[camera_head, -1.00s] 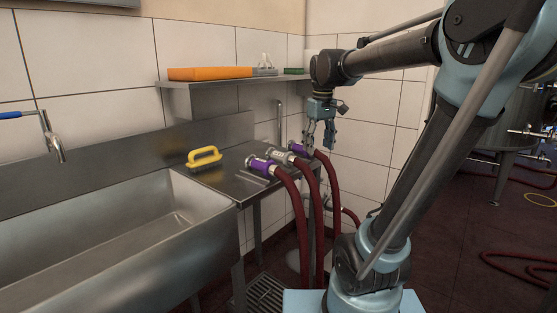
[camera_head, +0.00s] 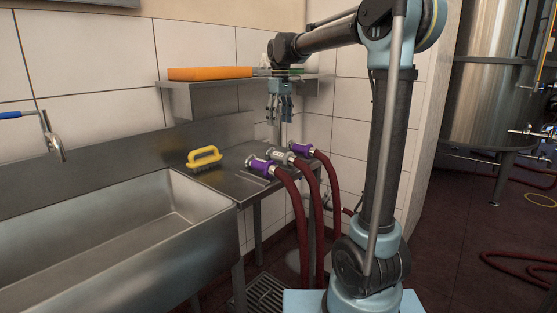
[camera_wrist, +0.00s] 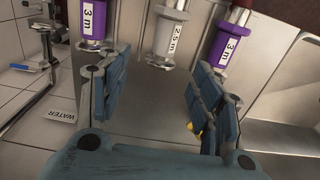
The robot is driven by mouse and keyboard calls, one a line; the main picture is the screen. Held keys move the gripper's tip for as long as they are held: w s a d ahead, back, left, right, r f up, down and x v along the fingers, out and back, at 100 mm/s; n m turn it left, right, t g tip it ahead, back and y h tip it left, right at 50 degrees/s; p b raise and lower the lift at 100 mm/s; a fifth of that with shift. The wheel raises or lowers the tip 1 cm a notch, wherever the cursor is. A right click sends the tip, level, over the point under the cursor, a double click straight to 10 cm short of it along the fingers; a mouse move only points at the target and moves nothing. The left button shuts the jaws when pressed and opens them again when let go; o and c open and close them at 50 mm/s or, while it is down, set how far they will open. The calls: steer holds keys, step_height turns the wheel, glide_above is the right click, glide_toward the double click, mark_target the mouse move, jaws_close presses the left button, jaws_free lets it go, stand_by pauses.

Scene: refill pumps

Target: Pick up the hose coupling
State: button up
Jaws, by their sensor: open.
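Three hose couplings lie side by side on the steel drainboard, each on a dark red hose. In the head view, one purple coupling (camera_head: 261,165) is at the left, a grey one (camera_head: 283,156) in the middle and another purple one (camera_head: 304,150) at the right. The wrist view shows the grey coupling (camera_wrist: 168,32), labelled 2.5 m, between purple couplings labelled 3 m at left (camera_wrist: 92,22) and right (camera_wrist: 231,40). My gripper (camera_head: 280,118) is open and empty above the drainboard, apart from the couplings. Its spread fingers (camera_wrist: 160,88) show in the wrist view.
A yellow-handled brush (camera_head: 204,157) lies on the drainboard (camera_head: 234,182) left of the couplings. The sink basin (camera_head: 110,240) is further left. A wall shelf (camera_head: 205,84) with an orange item (camera_head: 210,73) is behind my gripper. A WATER tag (camera_wrist: 60,109) shows at left.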

glide_toward(279, 154)
steer(key=f, duration=0.1)
steer(key=w+f, duration=0.1)
steer(key=f, duration=0.1)
steer(key=w+f, duration=0.1)
steer(key=f, duration=0.1)
steer(key=shift+w+d+f, duration=0.15)
steer(key=shift+w+f, duration=0.05)
steer(key=shift+s+a+f, duration=0.1)
steer(key=shift+s+f, duration=0.05)
steer(key=shift+f, duration=1.2)
steer(key=shift+s+a+f, duration=0.1)
steer(key=shift+s+f, duration=0.05)
steer(key=shift+f, duration=1.15)
jaws_close()
